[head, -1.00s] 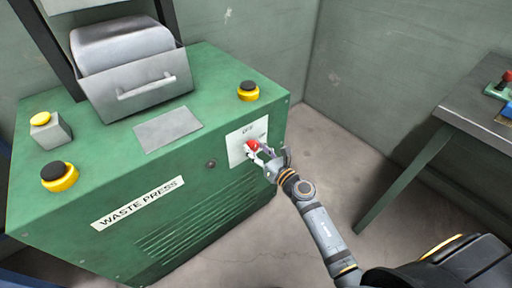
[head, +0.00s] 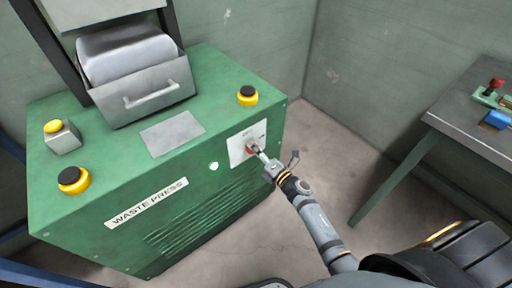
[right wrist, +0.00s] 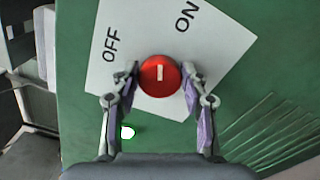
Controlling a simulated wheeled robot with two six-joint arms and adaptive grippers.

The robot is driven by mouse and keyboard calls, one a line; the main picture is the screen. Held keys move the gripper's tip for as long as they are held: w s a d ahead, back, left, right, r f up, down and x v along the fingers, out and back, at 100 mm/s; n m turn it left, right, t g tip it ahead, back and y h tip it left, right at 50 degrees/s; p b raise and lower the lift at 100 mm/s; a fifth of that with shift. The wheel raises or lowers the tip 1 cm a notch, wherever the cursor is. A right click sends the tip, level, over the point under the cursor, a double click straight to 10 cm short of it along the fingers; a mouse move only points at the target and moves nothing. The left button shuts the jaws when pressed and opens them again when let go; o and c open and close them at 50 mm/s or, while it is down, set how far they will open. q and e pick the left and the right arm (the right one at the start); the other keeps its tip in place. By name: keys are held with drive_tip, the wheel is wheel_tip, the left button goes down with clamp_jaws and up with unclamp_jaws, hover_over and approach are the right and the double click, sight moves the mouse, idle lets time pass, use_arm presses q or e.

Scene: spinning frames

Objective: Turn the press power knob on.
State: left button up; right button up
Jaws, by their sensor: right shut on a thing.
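The red power knob (head: 251,149) sits on a white plate (head: 239,157) on the front of the green waste press (head: 122,232). In the right wrist view the knob (right wrist: 160,76) has a white mark pointing up the picture, between OFF and ON and nearer to ON. My right gripper (right wrist: 160,82) is shut on the knob, one finger at each side. In the head view the right gripper (head: 259,155) partly covers the knob. A small round lamp (head: 214,166) left of the plate glows white-green. My left gripper is not in view.
The press top carries yellow-and-black buttons (head: 248,96), a grey button box (head: 62,137) and a metal hopper with a handle (head: 150,96). A metal table (head: 455,115) with small items stands at the right. The floor between is clear.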

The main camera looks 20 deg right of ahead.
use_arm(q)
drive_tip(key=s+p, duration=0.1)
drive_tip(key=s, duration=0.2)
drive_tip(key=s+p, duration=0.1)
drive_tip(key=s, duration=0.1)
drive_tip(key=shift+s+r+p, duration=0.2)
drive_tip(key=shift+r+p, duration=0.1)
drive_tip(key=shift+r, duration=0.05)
use_arm(e)
drive_tip(key=m, duration=0.5)
drive_tip(key=shift+f, duration=0.1)
drive_tip(key=o, duration=1.1)
drive_tip(key=shift+o, duration=0.2)
drive_tip(key=shift+s, duration=0.15)
drive_tip(key=v, duration=1.2)
